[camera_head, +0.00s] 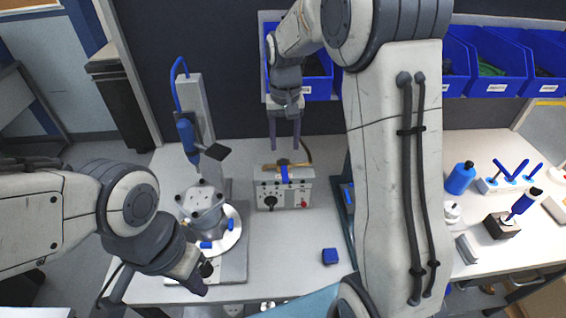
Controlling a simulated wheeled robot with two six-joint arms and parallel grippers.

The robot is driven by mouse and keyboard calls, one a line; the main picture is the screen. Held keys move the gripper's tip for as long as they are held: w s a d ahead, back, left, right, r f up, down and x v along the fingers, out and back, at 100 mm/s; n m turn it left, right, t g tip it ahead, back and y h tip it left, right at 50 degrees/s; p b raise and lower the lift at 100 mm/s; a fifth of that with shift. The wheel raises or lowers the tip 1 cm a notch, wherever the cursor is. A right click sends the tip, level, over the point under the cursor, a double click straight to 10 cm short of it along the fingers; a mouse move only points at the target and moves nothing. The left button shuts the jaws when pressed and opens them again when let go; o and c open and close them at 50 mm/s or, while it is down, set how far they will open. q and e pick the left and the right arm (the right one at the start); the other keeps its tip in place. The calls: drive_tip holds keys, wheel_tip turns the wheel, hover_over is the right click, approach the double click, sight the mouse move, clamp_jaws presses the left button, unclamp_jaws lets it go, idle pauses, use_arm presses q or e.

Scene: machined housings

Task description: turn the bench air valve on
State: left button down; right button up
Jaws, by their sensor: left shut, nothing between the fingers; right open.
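What appears to be the bench air valve is a brass-coloured pipe (270,167) with a blue lever (285,175), at the top of a grey control box near the back of the bench. The lever points toward the front, across the pipe. My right gripper (285,140) points down just behind and above the lever, its two fingers apart with nothing between them. I cannot tell whether it touches the valve.
The control box (285,194) has a black knob and a red button. A press-like fixture (205,200) holding a grey housing stands left. Blue bins (495,62) line the back; a blue bottle (460,178) stands right.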

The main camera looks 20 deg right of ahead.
sight(285, 173)
wheel_tip(285, 173, down, 10)
drive_tip(key=shift+f+p, duration=0.15)
drive_tip(key=shift+p, duration=1.05)
clamp_jaws()
drive_tip(key=shift+w, duration=0.1)
idle(0.5)
